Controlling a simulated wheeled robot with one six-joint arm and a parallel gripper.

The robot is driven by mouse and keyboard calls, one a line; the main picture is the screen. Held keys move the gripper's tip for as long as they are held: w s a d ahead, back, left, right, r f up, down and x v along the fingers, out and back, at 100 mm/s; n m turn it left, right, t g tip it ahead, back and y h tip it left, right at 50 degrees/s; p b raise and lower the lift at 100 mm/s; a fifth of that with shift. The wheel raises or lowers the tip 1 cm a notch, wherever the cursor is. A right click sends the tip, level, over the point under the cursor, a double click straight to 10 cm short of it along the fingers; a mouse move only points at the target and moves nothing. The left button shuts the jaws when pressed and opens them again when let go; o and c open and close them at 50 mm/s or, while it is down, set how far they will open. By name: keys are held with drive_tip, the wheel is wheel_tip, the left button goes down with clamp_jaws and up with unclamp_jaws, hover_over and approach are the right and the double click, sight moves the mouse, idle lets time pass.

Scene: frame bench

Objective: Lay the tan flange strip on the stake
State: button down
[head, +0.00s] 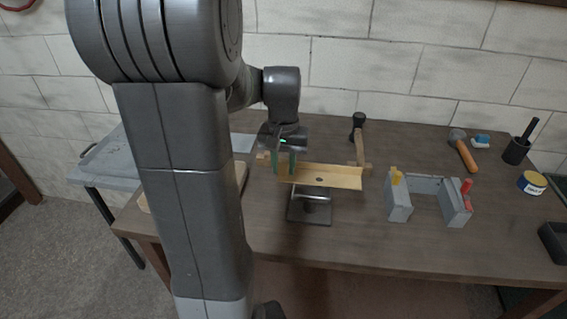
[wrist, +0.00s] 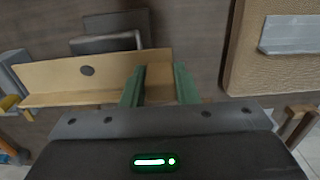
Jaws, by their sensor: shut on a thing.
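The tan flange strip (head: 335,178) is a long angled piece with a dark hole near its middle. My gripper (head: 285,163) is shut on its left end. In the wrist view, the green fingers (wrist: 159,85) stand either side of the strip's end, and the rest of the strip (wrist: 50,77) runs left. The stake (head: 312,194) is a grey metal bar on a square dark base, below and slightly in front of the strip. It also shows in the wrist view (wrist: 120,42), beyond the strip's edge. I cannot tell whether strip and stake touch.
A mallet (head: 360,150) lies behind the strip's right end. A grey U-shaped fixture (head: 398,206) with yellow and red parts stands to the right. The bench front is clear.

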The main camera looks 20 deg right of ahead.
drive_tip(key=shift+f+b, duration=1.05)
drive_tip(key=shift+f, duration=0.45)
drive_tip(key=c, duration=1.1)
unclamp_jaws()
drive_tip(key=shift+o, duration=0.2)
wheel_tip(320, 180, up, 14)
wheel_tip(320, 180, down, 14)
drive_tip(key=shift+r, duration=0.25)
